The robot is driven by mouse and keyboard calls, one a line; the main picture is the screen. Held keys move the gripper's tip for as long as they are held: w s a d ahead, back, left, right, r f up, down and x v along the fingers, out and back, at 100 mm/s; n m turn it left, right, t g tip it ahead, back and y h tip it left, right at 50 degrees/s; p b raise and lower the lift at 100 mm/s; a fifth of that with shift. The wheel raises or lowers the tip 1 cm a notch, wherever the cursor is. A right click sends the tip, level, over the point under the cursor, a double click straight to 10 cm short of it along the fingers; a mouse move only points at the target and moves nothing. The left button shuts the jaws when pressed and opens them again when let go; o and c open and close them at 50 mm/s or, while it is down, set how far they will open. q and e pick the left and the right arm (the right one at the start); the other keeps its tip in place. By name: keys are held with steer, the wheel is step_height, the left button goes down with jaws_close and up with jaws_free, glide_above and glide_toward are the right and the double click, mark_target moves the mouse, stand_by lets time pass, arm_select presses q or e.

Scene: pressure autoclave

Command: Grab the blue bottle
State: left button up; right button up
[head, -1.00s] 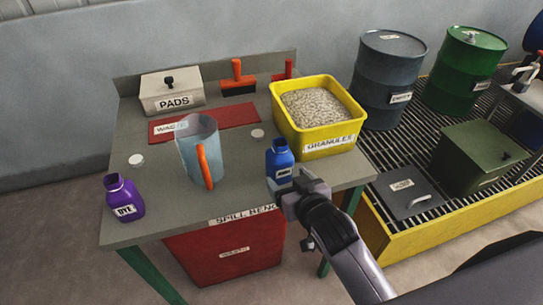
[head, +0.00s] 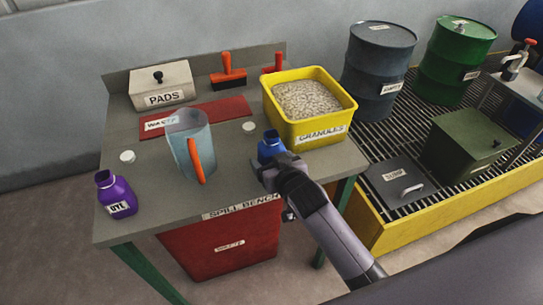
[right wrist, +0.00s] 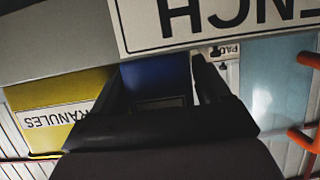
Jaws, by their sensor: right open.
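The blue bottle (head: 270,145) stands on the spill bench (head: 232,190), in front of the yellow granules tub. Its lower part is hidden behind my right gripper (head: 273,168) in the head view. In the right wrist view, blue bottle surface (right wrist: 155,72) shows between the two dark fingers of my right gripper (right wrist: 160,82). The fingers are open, one on each side of the bottle. I cannot tell whether either finger touches it. My left gripper is not in view.
The yellow granules tub (head: 305,128) is close behind the bottle. A clear pitcher (head: 185,140) with an orange handle stands to the left, and a purple dye bottle (head: 115,195) at the left front. A pads box (head: 160,85) is at the back. A red bin (head: 225,250) is below.

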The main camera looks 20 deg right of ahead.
steer(key=shift+r, duration=0.1)
steer(key=c, duration=1)
steer(key=shift+o, duration=0.2)
